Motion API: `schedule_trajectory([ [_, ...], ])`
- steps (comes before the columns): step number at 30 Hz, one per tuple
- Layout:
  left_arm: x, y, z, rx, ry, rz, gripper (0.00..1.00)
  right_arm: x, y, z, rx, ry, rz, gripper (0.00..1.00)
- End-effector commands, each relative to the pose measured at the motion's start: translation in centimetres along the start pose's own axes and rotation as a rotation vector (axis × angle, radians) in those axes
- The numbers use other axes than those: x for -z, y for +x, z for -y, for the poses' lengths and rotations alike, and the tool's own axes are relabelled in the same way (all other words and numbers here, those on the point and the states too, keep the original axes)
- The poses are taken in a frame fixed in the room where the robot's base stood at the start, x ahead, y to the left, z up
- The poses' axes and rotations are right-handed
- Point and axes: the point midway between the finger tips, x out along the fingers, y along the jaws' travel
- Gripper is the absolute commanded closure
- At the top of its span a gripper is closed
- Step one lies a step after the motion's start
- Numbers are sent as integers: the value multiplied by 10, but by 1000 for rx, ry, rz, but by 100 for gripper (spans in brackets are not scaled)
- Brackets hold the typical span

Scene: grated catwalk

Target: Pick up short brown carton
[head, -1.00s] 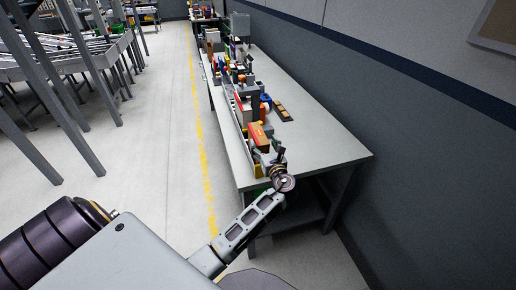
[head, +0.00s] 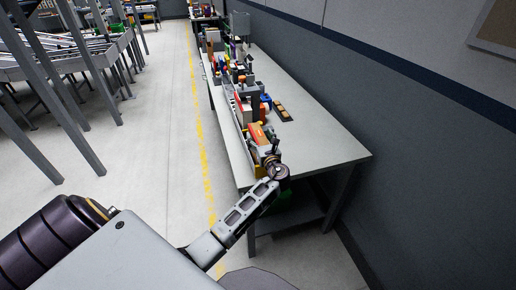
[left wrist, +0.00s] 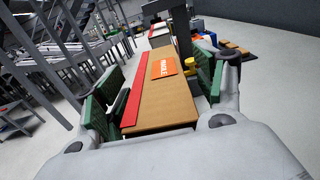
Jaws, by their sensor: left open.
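The short brown carton (left wrist: 162,105) lies on the table with an orange label on its top; the label lettering is small. In the left wrist view it is between the two green-padded fingers of my left gripper (left wrist: 155,92), which is open. The fingers stand on either side of the carton, and a gap shows at the right finger. In the head view the carton (head: 257,134) is at the near end of the row of goods, and my left gripper (head: 264,150) is at its near end, partly hiding it. My right gripper is not in view.
A grey post (left wrist: 180,25) stands beyond the carton. Several goods crowd the table's left edge. The table's right half (head: 315,145) is bare, with a dark wall beyond.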

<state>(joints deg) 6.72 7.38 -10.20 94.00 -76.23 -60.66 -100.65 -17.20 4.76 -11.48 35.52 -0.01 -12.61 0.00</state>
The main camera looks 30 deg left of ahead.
Motion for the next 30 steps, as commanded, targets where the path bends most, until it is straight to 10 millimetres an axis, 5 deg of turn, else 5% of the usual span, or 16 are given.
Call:
schedule_trajectory([
  [20,1,13,0,0,0,-1,32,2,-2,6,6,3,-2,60],
  [30,1,13,0,0,0,-1,75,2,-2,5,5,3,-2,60],
])
